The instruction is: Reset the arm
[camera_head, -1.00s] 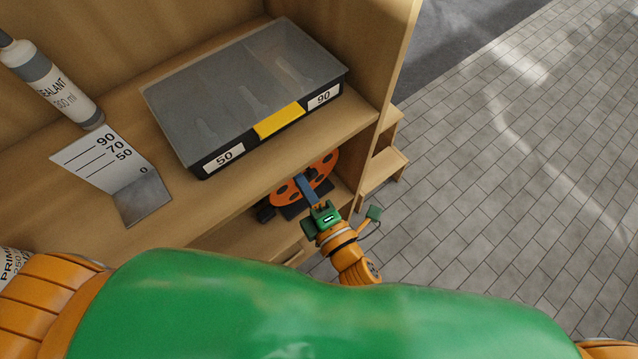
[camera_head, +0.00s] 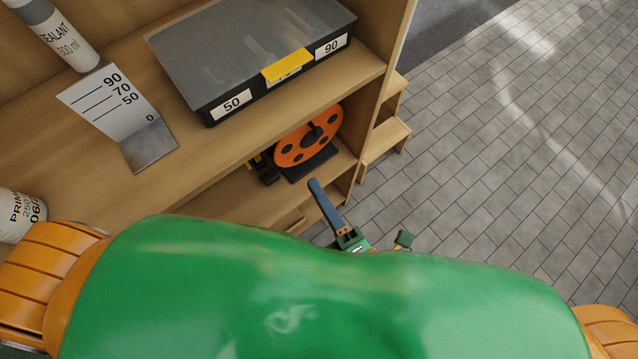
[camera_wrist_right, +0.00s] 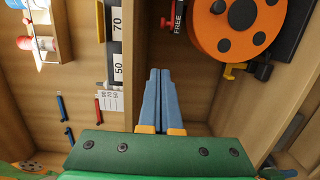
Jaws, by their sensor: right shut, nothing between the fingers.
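My right gripper (camera_head: 318,190) shows in the head view at the lower middle, in front of the lower shelf, with its wrist partly hidden by my green body. Its blue fingers are together and empty. In the right wrist view the two blue fingers (camera_wrist_right: 160,98) lie side by side, closed, with nothing between them. My left gripper is not in view; only an orange part of my arm shows at the left edge.
An orange reel (camera_head: 309,137) stands on the lower shelf and also shows in the wrist view (camera_wrist_right: 237,22). Above it is a clear-lidded case (camera_head: 240,104) with a yellow latch. A marked gauge (camera_head: 118,105), a sealant tube (camera_head: 67,40) and a primer can (camera_head: 17,215) stand left. Floor lies right.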

